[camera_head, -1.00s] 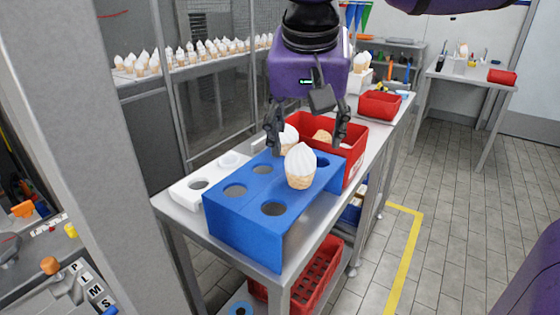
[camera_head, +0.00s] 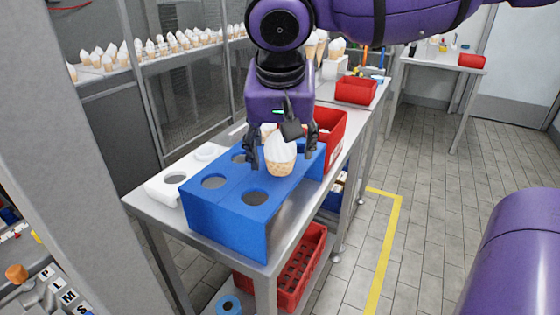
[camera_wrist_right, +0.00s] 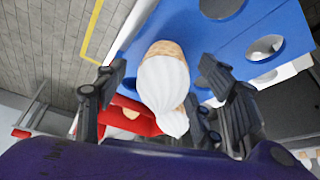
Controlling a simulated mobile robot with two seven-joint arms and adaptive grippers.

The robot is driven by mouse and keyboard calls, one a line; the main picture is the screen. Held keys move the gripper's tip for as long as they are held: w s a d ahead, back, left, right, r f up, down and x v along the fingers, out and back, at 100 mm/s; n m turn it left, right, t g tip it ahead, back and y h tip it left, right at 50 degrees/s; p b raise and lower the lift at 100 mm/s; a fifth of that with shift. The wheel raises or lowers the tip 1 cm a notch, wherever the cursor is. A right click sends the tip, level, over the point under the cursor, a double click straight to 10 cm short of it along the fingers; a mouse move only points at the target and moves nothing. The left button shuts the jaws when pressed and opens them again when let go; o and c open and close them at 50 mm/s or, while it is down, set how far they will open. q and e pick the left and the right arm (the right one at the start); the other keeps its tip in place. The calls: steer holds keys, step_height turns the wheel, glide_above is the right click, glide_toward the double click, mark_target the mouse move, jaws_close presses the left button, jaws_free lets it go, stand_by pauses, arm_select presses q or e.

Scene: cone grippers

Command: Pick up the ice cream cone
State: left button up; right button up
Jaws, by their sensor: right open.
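The ice cream cone (camera_head: 281,154), white swirl on a tan wafer, stands in the blue holder (camera_head: 228,222) on the metal table. My right gripper (camera_head: 281,160) is open, pointing down, with one finger on each side of the cone's white top. In the right wrist view the cone (camera_wrist_right: 163,88) lies between the open fingers of the gripper (camera_wrist_right: 160,95), with gaps on both sides. I cannot tell whether a finger touches it. A purple link of mine shows at the right edge of the head view, but no left gripper is visible.
A red bin (camera_head: 331,136) stands right behind the blue holder. A white holder (camera_head: 163,190) lies along its left side. Empty holes (camera_head: 255,198) open in the blue holder's front. Several cones (camera_head: 165,47) line a shelf behind. A red crate (camera_head: 297,268) sits below the table.

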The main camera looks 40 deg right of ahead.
steer(key=c, duration=0.8)
steer(key=shift+c, duration=0.3)
steer(key=shift+r, duration=0.15)
